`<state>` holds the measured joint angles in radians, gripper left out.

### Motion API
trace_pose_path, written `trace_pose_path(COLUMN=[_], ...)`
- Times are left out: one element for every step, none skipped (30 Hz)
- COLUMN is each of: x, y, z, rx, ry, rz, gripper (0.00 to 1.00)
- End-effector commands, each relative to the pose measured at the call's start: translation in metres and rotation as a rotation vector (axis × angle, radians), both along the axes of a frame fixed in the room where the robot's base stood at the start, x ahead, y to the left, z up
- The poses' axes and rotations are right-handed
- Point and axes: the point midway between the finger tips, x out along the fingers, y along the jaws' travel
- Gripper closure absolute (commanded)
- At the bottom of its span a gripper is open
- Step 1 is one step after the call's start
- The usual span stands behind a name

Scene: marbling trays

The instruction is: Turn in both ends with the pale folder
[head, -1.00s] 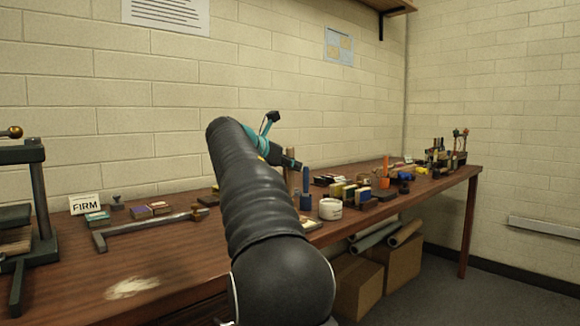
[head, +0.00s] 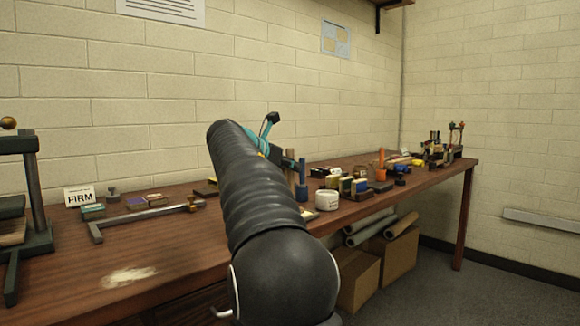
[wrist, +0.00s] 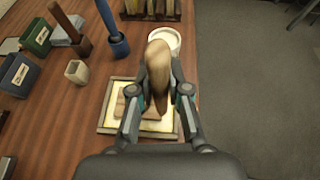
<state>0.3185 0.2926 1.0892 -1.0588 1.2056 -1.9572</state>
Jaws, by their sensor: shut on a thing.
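In the wrist view, my gripper (wrist: 158,90) is shut on a tan, rounded piece (wrist: 157,62), which I take to be the pale folder. It stands up between the fingers. The ends named in the task cannot be made out.
A white pot (wrist: 172,37) stands just beyond the held piece; it also shows in the head view (head: 327,201). A blue upright tool (wrist: 113,35), a small beige cup (wrist: 77,72) and a green box (wrist: 37,37) stand left. Floor (wrist: 255,80) lies right of the bench.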

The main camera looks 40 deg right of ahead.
Motion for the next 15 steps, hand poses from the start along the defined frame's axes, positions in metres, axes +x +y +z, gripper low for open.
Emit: trace_pose_path(x=[0.000,0.000,0.000,0.000,0.000,0.000,0.000,0.000,0.000,0.000,0.000,0.000,0.000,0.000,0.000], y=[0.000,0.000,0.000,0.000,0.000,0.000,0.000,0.000,0.000,0.000,0.000,0.000,0.000,0.000,0.000], z=[0.000,0.000,-0.001,-0.001,-0.002,-0.003,-0.003,-0.004,-0.005,-0.006,-0.007,-0.008,-0.009,-0.009,-0.010], rx=[0.000,0.000,0.000,0.000,0.000,0.000,0.000,0.000,0.000,0.000,0.000,0.000,0.000,-0.001,0.000], ry=[0.000,0.000,0.000,0.000,0.000,0.000,0.000,0.000,0.000,0.000,-0.001,-0.001,-0.001,-0.001,0.000], rz=[0.000,0.000,0.000,0.000,0.000,0.000,0.000,0.000,0.000,0.000,0.000,0.000,0.000,0.000,0.000], gripper=[1.00,1.00,1.00,1.00,1.00,1.00,1.00,1.00,1.00,1.00,1.00,1.00,1.00,1.00,1.00])
